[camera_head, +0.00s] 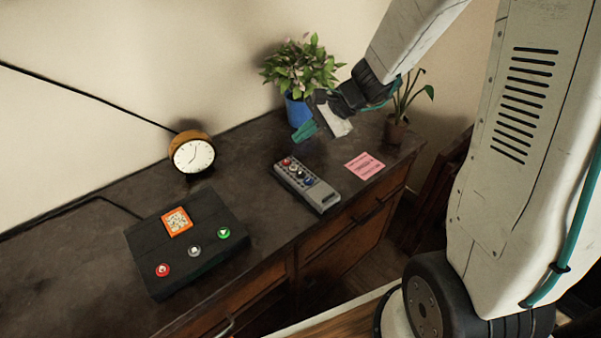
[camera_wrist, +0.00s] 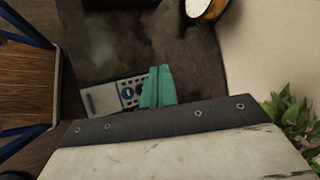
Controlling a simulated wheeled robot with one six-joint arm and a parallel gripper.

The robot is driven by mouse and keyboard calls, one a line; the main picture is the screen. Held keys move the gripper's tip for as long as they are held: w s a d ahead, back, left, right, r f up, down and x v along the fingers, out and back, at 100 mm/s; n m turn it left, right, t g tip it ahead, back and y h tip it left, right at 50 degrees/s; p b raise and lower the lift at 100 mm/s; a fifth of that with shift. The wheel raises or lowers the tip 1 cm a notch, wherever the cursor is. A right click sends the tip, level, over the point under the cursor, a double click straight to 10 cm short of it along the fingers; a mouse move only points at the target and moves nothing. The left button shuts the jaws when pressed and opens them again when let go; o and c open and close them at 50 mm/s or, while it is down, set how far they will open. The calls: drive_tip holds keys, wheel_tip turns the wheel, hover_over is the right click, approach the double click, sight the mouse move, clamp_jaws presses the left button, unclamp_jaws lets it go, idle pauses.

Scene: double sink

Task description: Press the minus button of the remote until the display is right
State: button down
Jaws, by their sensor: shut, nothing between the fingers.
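The grey remote (camera_head: 307,184) lies on the dark cabinet top, with several small round buttons at its far left end. It also shows in the wrist view (camera_wrist: 103,99), partly hidden behind my gripper. The button signs are too small to read. My gripper (camera_head: 305,131) has teal fingers, shut and empty, held above the top behind the remote's button end; its fingers also show in the wrist view (camera_wrist: 158,72). The black box (camera_head: 190,262) carries an orange-framed panel (camera_head: 177,221) with a pattern too small to read, and red, grey and green buttons.
A pink note (camera_head: 364,166) lies right of the remote. A round clock (camera_head: 192,153) stands by the wall. A blue-potted plant (camera_head: 297,108) is close behind my gripper, and a small potted plant (camera_head: 396,130) stands at the right end. The top between box and remote is clear.

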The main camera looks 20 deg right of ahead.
sight(301, 175)
drive_tip(key=f, duration=0.1)
drive_tip(key=w+d+f+m, duration=0.1)
drive_tip(key=w+f+m, duration=0.1)
drive_tip(key=shift+w+d+t, duration=0.2)
drive_tip(key=shift+d+t, duration=0.1)
drive_tip(key=shift+f, duration=0.1)
drive_tip(key=shift+f, duration=4.35)
drive_tip(key=shift+f, duration=0.15)
drive_tip(key=shift+f, duration=0.3)
drive_tip(key=shift+f, duration=0.45)
drive_tip(key=shift+r, duration=0.9)
